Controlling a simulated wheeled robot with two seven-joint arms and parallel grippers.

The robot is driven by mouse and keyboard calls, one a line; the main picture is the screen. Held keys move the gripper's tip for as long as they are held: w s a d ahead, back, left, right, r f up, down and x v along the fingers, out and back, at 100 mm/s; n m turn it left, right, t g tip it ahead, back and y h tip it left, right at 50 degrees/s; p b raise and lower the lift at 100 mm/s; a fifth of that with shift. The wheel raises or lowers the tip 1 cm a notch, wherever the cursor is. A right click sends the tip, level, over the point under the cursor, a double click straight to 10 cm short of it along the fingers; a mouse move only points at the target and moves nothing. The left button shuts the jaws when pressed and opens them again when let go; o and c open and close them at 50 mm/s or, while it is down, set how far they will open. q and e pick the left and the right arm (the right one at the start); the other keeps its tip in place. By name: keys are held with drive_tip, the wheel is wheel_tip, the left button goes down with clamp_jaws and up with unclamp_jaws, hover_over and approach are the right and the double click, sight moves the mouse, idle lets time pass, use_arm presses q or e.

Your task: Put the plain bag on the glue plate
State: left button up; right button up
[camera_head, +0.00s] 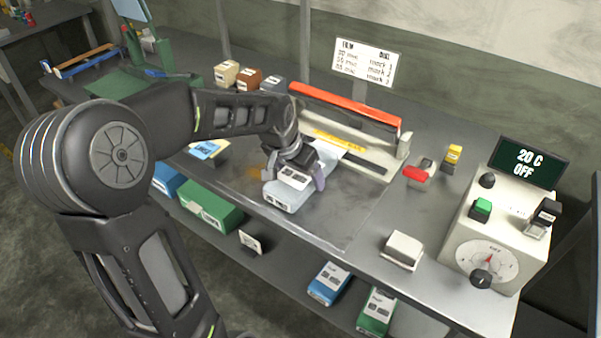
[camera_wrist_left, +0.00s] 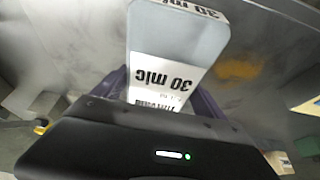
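My left gripper (camera_head: 305,176) is low over the bench, at a pale blue-grey pack (camera_head: 287,195) with white labels. In the left wrist view the pack (camera_wrist_left: 178,45) reads "30 mic" and lies between my two purple fingers (camera_wrist_left: 160,98). The fingers flank it closely, but I cannot tell whether they press on it. Which thing is the plain bag is unclear. A flat sheet (camera_head: 325,215) covers the bench front around the pack; a faint orange patch (camera_head: 253,172) shows to its left. I cannot identify the glue plate surely. My right gripper is out of view.
A sealer with a red bar (camera_head: 345,106) stands behind the pack. A control box (camera_head: 497,235) reading "20 C OFF" is at the right. A white block (camera_head: 402,248) and a red item (camera_head: 415,174) lie between. Small boxes (camera_head: 248,79) line the back left. Coloured boxes (camera_head: 210,207) fill the lower shelf.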

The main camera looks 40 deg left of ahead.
use_arm(q)
drive_tip(key=o, duration=0.3)
drive_tip(key=shift+r, duration=0.35)
drive_tip(key=v, duration=1.1)
drive_tip(key=shift+s+r, duration=0.15)
drive_tip(key=shift+r, duration=0.15)
